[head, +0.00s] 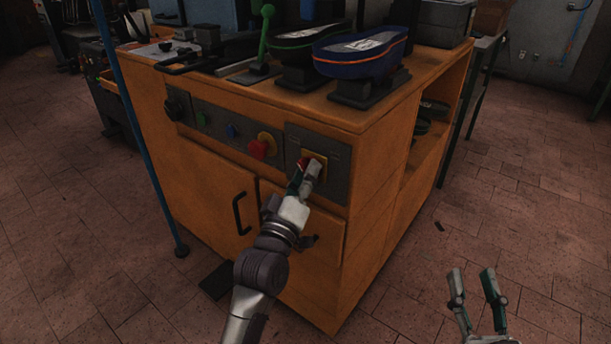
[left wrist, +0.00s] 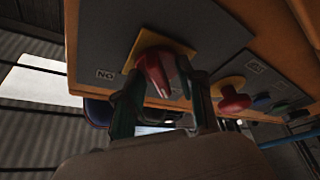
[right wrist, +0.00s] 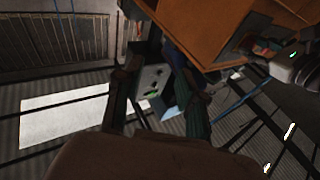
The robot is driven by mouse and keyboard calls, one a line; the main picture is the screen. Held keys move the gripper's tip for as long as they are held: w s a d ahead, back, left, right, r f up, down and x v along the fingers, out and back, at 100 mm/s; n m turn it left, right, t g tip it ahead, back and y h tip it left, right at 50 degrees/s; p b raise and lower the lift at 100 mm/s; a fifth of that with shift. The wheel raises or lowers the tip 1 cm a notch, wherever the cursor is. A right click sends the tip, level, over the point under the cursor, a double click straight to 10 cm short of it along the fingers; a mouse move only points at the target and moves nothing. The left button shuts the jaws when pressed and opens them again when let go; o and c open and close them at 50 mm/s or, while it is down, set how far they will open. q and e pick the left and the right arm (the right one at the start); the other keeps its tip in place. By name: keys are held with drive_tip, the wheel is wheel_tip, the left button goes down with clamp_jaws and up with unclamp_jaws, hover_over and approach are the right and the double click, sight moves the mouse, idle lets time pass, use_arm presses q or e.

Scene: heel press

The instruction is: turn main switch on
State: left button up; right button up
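The main switch is a red rotary knob (left wrist: 160,72) on a yellow square plate (head: 314,156), set in a grey panel on the front of the orange cabinet. A label reading "NO" as seen sits beside the plate in the left wrist view. My left gripper (head: 308,173) is at the switch, its fingers partly hiding the knob in the head view. In the left wrist view its fingers (left wrist: 165,95) stand apart on either side of the knob; whether one touches cannot be told. My right gripper (head: 474,276) is open and empty, low at the right, away from the cabinet.
A red mushroom button (head: 259,149) on a yellow base, with blue and green buttons and a black knob (head: 173,105), sits left of the switch. Shoe-shaped pads (head: 360,52) and a green-knobbed lever (head: 265,40) stand on the cabinet top. A blue pole (head: 140,130) stands at the left. Right-hand floor is mostly clear.

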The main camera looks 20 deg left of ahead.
use_arm(q)
clamp_jaws()
